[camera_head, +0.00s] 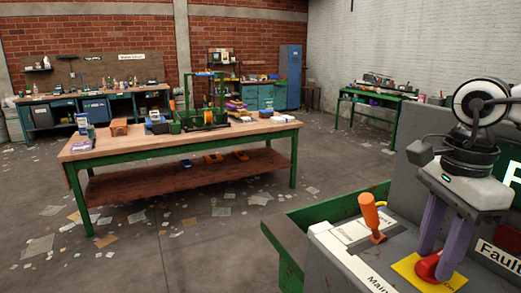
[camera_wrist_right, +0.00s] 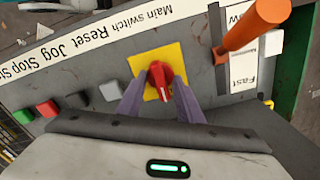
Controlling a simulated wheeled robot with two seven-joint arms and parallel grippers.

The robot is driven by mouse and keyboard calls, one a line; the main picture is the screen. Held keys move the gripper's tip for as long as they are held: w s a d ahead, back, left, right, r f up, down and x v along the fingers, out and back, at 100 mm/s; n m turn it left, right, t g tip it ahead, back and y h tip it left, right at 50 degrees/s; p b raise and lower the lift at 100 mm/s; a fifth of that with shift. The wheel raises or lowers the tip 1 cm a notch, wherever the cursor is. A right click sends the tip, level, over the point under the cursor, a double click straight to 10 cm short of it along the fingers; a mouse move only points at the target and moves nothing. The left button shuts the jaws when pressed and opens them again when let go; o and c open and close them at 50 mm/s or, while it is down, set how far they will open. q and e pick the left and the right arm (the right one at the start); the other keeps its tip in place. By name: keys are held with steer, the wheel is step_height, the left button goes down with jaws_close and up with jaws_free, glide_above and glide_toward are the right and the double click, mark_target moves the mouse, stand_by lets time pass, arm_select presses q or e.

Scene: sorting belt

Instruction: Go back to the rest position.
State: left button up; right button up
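My right gripper (camera_head: 442,245) points down at the control panel at the lower right of the head view. Its two purple fingers are spread apart above a red rotary knob (camera_head: 428,267) on a yellow plate (camera_head: 440,281). In the right wrist view the fingertips (camera_wrist_right: 158,100) stand on either side of the near end of the red knob (camera_wrist_right: 160,75), with visible gaps. The gripper looks open and holds nothing. My left gripper is in neither view.
An orange lever (camera_wrist_right: 252,27) stands beside the knob, close to my right gripper. Green, red, black and white buttons line the panel, with a white button (camera_wrist_right: 109,92) nearest. A wooden workbench (camera_head: 130,142) stands beyond, with open floor between.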

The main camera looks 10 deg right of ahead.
steer(key=m, duration=0.3)
steer(key=shift+m, duration=0.3)
stand_by(0.3)
